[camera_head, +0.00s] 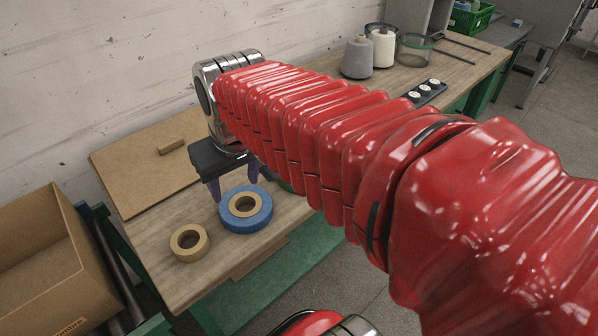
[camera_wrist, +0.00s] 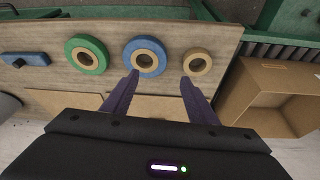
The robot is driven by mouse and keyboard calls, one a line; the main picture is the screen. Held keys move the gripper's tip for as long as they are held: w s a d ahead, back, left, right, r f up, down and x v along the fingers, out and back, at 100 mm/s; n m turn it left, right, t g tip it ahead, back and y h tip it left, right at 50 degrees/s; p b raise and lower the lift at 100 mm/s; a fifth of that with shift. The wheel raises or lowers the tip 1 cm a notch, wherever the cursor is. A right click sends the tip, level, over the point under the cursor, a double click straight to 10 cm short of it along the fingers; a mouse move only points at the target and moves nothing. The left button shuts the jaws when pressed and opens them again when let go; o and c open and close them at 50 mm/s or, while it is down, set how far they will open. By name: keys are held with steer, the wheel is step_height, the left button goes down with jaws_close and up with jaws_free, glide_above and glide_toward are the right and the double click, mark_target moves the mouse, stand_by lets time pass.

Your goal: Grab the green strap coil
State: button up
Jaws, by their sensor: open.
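The green strap coil (camera_wrist: 88,40) lies flat on the wooden table in the wrist view, left of a blue coil (camera_wrist: 146,43). Its brown core surrounds a dark hole. In the head view my red arm hides nearly all of it; only a sliver of green (camera_head: 284,186) shows. My gripper (camera_head: 234,190) is open and empty, with purple fingers pointing down. In the wrist view my gripper (camera_wrist: 160,77) has its fingertips beside the blue coil and a tan coil (camera_wrist: 197,52), to the right of the green coil.
The blue coil (camera_head: 236,222) and tan coil (camera_head: 176,248) lie near the table's front edge. A brown board (camera_head: 130,175) with a small block (camera_head: 171,146) lies behind. An open cardboard box (camera_head: 60,285) stands at left. Yarn cones (camera_head: 357,60) stand farther along the table (camera_head: 465,75).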

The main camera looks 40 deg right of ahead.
steer(key=w+d+f+g, duration=0.1)
steer(key=w+d+f, duration=0.1)
steer(key=w+d, duration=0.2)
steer(key=w+d+f+m+g, duration=0.1)
steer(key=w+d, duration=0.3)
steer(key=d, duration=0.6)
steer(key=w+d+f+m+g, duration=0.1)
steer(key=w+d+f+g, duration=0.1)
steer(key=w+d+f, duration=0.2)
steer(key=d, duration=0.3)
steer(key=shift+d+y, duration=0.2)
steer(key=shift+y, duration=0.1)
steer(key=shift+f, duration=0.15)
steer(key=shift+f, duration=4.25)
steer(key=shift+f, duration=2.6)
jaws_close()
